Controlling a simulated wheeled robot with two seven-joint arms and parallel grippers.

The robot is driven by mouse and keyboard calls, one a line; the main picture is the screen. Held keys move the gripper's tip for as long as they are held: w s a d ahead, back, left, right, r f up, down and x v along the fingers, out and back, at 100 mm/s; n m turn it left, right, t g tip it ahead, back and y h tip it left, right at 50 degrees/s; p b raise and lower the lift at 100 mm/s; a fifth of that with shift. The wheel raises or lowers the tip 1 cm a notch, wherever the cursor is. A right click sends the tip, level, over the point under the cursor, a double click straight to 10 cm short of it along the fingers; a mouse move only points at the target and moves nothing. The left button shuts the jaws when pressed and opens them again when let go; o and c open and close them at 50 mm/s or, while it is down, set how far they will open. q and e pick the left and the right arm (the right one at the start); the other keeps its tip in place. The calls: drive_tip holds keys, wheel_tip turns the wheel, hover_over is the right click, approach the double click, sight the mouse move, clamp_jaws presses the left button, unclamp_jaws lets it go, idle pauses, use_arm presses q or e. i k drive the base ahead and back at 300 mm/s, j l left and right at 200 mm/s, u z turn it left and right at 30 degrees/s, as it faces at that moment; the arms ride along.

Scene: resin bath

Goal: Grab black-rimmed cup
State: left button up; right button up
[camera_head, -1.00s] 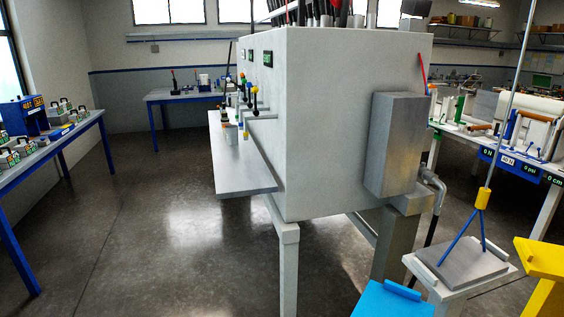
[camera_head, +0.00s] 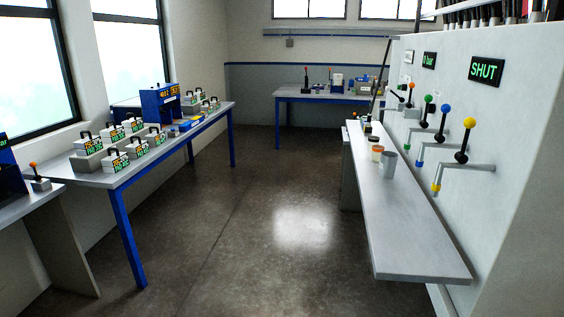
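Several small cups stand in a row on the grey shelf (camera_head: 418,235) along the right-hand cabinet. The nearest is a plain grey cup (camera_head: 389,163). Beside and behind it are a pale cup with an orange-brown tint (camera_head: 377,154) and other small cups, partly overlapping and going back along the shelf. They are too small to tell which one has a black rim. Neither of my grippers is in view.
The white cabinet (camera_head: 535,120) has levers with colored knobs and spouts over the shelf, and a "SHUT" display (camera_head: 487,70). A blue-legged table (camera_head: 110,178) with several labelled blocks stands left. Another table (camera_head: 330,95) stands at the back. The floor between (camera_head: 250,250) is clear.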

sight(372, 140)
drive_tip(key=i+j+z, duration=0.1)
drive_tip(key=i+z, duration=0.2)
drive_tip(key=i, duration=0.2)
drive_tip(key=i+j+z, duration=0.15)
drive_tip(key=i+z, duration=0.2)
drive_tip(key=i+j+z, duration=0.3)
drive_tip(key=i, duration=0.25)
